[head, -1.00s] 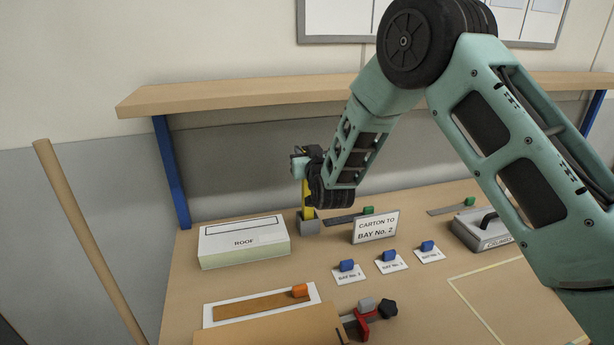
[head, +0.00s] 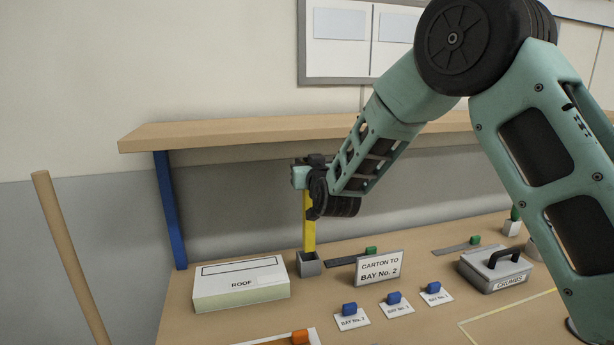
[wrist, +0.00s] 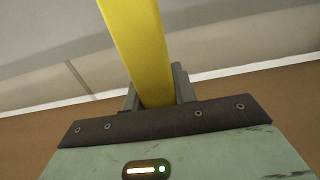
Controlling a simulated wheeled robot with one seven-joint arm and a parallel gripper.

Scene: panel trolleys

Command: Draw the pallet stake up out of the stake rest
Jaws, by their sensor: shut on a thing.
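The yellow pallet stake (head: 308,226) stands upright at the back of the bench. Its lower end meets the mouth of the small grey stake rest (head: 309,265); I cannot tell how much of it is still inside. My gripper (head: 307,186) is shut on the stake's upper part, well above the rest. In the wrist view the stake (wrist: 140,45) runs from between my gripper's grey fingers (wrist: 157,92) to the top edge. The rest cannot be made out there.
A white ROOF box (head: 241,287) stands left of the rest. A CARTON TO BAY No. 2 sign (head: 379,268) and a dark strip with a green block (head: 371,251) are to the right. A wooden shelf (head: 220,132) is above. A CRUMBS box (head: 497,268) stands farther right.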

